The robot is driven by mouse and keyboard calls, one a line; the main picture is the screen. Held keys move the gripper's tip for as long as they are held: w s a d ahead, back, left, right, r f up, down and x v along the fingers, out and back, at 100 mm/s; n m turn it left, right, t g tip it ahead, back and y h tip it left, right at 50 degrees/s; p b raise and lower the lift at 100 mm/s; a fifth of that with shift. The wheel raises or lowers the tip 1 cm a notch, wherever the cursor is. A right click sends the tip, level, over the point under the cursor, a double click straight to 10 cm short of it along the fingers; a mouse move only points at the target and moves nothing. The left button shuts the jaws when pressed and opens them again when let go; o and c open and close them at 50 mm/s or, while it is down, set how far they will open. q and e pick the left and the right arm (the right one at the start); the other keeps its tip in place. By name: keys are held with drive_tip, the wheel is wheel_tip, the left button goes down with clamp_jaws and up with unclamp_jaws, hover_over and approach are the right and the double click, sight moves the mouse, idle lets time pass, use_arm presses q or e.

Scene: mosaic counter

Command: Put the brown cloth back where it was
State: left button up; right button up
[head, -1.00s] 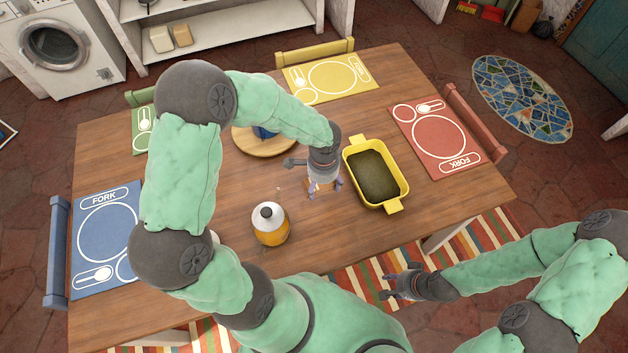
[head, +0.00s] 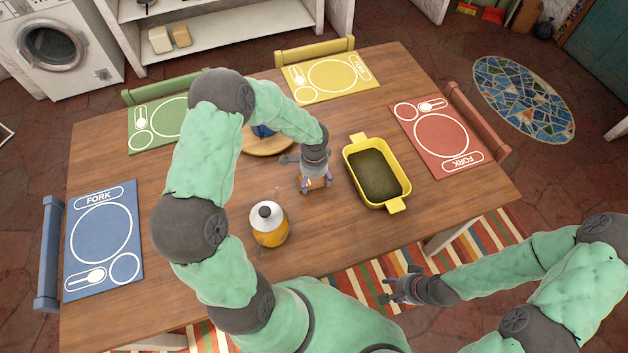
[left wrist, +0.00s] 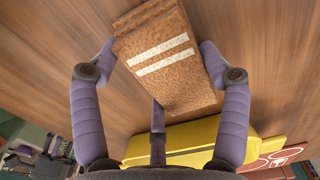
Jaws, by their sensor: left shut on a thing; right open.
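The brown cloth (left wrist: 168,55) is a folded brown block with two white stripes, between the purple fingers of my left gripper (left wrist: 158,65) in the left wrist view. In the head view my left gripper (head: 316,186) points down over the middle of the table, left of the yellow baking dish. It is shut on the cloth, of which only a small brown part (head: 314,182) shows there. I cannot tell whether the cloth touches the table. My right gripper (head: 397,292) is open and empty, off the table's front edge, above the striped rug.
The yellow dish (head: 398,203) stands close to the right of my left gripper. A bottle with orange contents (head: 270,232) stands front left. A round wooden board (head: 268,151) lies behind my left arm. Blue, green, yellow and red placemats lie around the table (head: 350,240).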

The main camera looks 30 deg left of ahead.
use_arm(q)
drive_tip(key=o, duration=0.6)
drive_tip(key=shift+f, duration=0.1)
drive_tip(key=o, duration=0.4)
drive_tip(key=shift+r, duration=0.4)
wheel_tip(320, 180, up, 12)
drive_tip(key=p, duration=0.3)
drive_tip(key=shift+f, duration=0.2)
